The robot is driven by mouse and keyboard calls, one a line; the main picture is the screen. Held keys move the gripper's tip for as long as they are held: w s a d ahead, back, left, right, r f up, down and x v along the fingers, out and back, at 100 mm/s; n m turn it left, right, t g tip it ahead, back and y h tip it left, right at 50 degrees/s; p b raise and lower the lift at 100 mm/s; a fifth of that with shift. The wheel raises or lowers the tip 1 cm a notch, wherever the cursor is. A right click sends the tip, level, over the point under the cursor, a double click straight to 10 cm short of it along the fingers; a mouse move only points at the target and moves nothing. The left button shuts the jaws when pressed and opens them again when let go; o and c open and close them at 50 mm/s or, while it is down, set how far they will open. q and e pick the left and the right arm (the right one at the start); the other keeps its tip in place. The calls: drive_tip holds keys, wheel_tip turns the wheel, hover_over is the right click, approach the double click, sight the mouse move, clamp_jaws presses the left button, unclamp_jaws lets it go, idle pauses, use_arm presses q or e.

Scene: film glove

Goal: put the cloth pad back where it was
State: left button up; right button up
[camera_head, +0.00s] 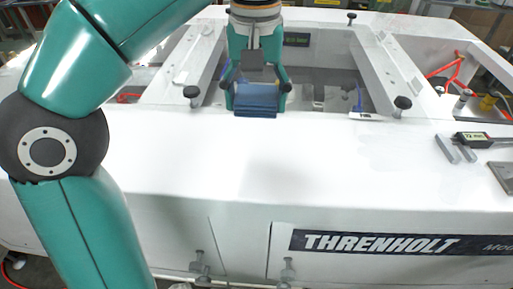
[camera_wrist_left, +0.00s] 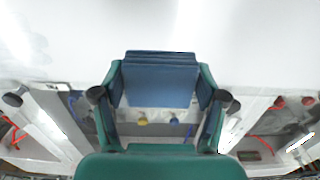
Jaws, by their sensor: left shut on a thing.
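The cloth pad (camera_head: 256,99) is a blue, folded-looking block. My left gripper (camera_head: 257,88) is shut on it, with one green finger at each side. In the head view the pad is at the near edge of the machine's recessed opening, over the white top. In the left wrist view the pad (camera_wrist_left: 160,78) sits between the fingertips of the left gripper (camera_wrist_left: 160,85), its far edge against the white surface. I cannot tell whether it touches that surface. My right gripper is not in view.
The white machine top (camera_head: 270,160) is broad and mostly clear in front. Black knobs (camera_head: 191,92) (camera_head: 402,103) stand at both sides of the opening. A digital caliper (camera_head: 480,139) and a grey metal piece (camera_head: 502,175) lie at the right.

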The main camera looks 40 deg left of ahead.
use_arm(q)
drive_tip(key=b, duration=0.1)
hover_over(255, 152)
wheel_tip(255, 152, down, 5)
drive_tip(key=shift+f, duration=0.1)
wheel_tip(255, 152, down, 3)
drive_tip(key=shift+f+b, duration=0.15)
drive_tip(key=shift+b, duration=0.15)
drive_tip(key=shift+f+p, duration=0.3)
drive_tip(key=shift+f, duration=0.15)
drive_tip(key=shift+f, duration=0.35)
drive_tip(key=o, duration=1.1)
drive_tip(key=shift+b, duration=0.35)
